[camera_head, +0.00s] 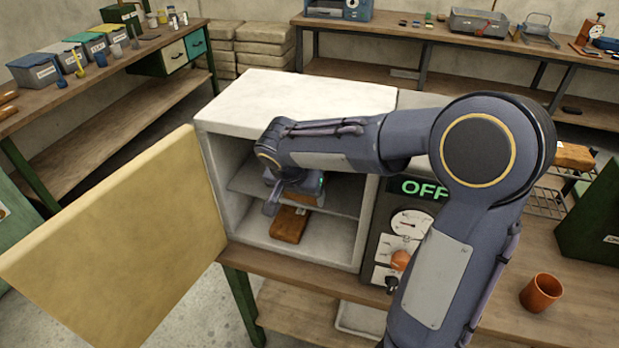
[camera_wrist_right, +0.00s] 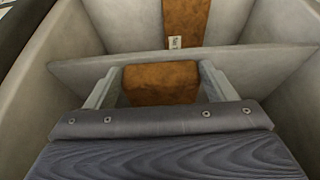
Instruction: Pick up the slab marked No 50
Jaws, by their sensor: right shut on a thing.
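My right gripper (camera_head: 296,192) is inside the open white cabinet (camera_head: 300,97), at the middle shelf (camera_head: 340,196). In the right wrist view its two fingers (camera_wrist_right: 160,78) are shut on an orange-brown slab (camera_wrist_right: 160,88). The arm mostly hides this held slab in the head view. A second orange-brown slab (camera_head: 289,225) lies on the cabinet floor, below the gripper. It also shows beyond the shelf edge in the right wrist view (camera_wrist_right: 187,18), with a small white label. I cannot read a number on either slab. My left gripper is out of view.
The cabinet door (camera_head: 120,225) stands wide open to the left. A control panel (camera_head: 405,225) reading OFF is right of the opening. An orange cup (camera_head: 541,292) stands on the bench at right, and another brown slab (camera_head: 574,157) lies on a wire rack (camera_head: 546,202).

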